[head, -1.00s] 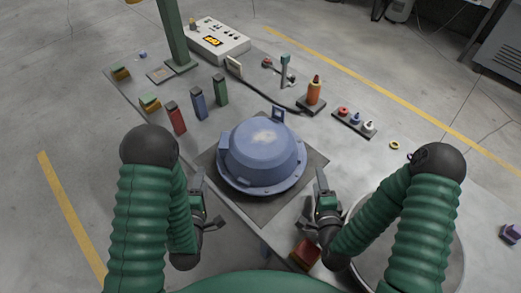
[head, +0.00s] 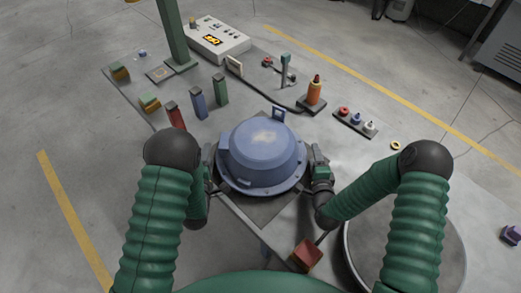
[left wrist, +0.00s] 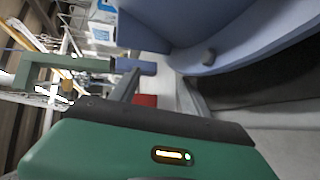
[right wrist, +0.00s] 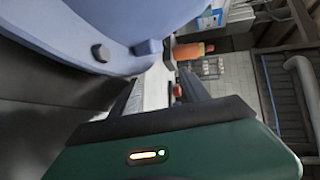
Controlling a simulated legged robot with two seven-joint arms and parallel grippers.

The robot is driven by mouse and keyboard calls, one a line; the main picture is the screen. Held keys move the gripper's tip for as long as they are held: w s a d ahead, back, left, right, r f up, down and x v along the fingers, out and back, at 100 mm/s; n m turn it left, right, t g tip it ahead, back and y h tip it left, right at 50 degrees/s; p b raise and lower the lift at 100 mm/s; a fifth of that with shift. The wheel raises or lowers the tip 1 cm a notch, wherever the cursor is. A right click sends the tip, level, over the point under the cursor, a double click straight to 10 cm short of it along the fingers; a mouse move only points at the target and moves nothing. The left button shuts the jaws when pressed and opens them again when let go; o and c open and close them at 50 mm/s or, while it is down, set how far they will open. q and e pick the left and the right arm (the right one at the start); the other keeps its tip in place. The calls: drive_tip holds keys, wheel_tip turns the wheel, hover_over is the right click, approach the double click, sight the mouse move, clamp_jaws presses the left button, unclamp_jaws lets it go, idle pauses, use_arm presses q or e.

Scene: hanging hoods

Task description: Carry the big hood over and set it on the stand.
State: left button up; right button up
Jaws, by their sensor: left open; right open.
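The big hood (head: 262,153) is a blue dome with a bolted flange and an upright lug at its back. It sits on a dark square plate (head: 262,211) on the table. My left gripper (head: 212,165) is at the hood's left side, and my right gripper (head: 312,165) is at its right side. Both are open. In the left wrist view the hood's flange (left wrist: 225,55) fills the upper right, close to the fingers. In the right wrist view the flange (right wrist: 85,40) fills the upper left. Whether the fingers touch the rim is hidden. I cannot identify the stand with certainty.
A large round grey disc (head: 405,250) is at the lower right, partly behind my right arm. A red block (head: 306,254) lies near the front edge. Coloured blocks (head: 198,103), a green post (head: 173,35), a control box (head: 218,40) and an orange bottle (head: 314,90) stand behind the hood.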

use_arm(q)
drive_tip(key=x, duration=0.3)
use_arm(e)
drive_tip(key=x, duration=0.3)
drive_tip(key=shift+d, duration=0.1)
use_arm(q)
drive_tip(key=shift+s+d, duration=0.1)
drive_tip(key=shift+d, duration=0.5)
use_arm(e)
drive_tip(key=shift+s+a, duration=0.1)
drive_tip(key=shift+a, duration=0.45)
use_arm(q)
drive_tip(key=shift+d, duration=0.2)
use_arm(e)
drive_tip(key=shift+a, duration=0.15)
use_arm(q)
drive_tip(key=shift+s, duration=0.1)
use_arm(e)
drive_tip(key=shift+s, duration=0.1)
drive_tip(key=shift+a, duration=0.15)
